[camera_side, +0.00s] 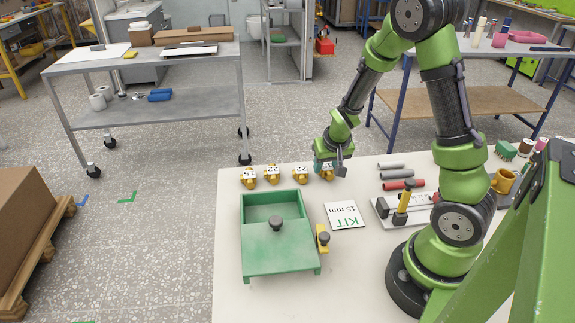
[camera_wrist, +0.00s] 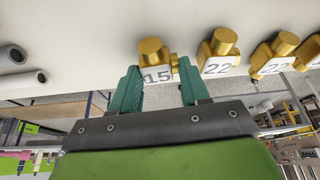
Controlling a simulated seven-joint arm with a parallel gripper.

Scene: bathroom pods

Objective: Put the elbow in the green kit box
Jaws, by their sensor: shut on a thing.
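A brass elbow marked 15 (camera_wrist: 155,62) is between the green fingers of my gripper (camera_wrist: 160,80) in the wrist view. In the side view my gripper (camera_side: 328,168) is at the back edge of the white table, shut on this elbow, which is partly hidden there. I cannot tell whether the elbow touches the table. The green kit box (camera_side: 282,262) stands nearer the front, left of the arm. Its lid with a dark knob (camera_side: 276,224) covers the front part, and the back part is open, with no item visible in it.
A card reading KIT 15 mm (camera_side: 345,215) lies right of the box. A yellow piece with a dark knob (camera_side: 322,238) is at the box's right side. Grey and red pipes (camera_side: 403,184) lie farther right.

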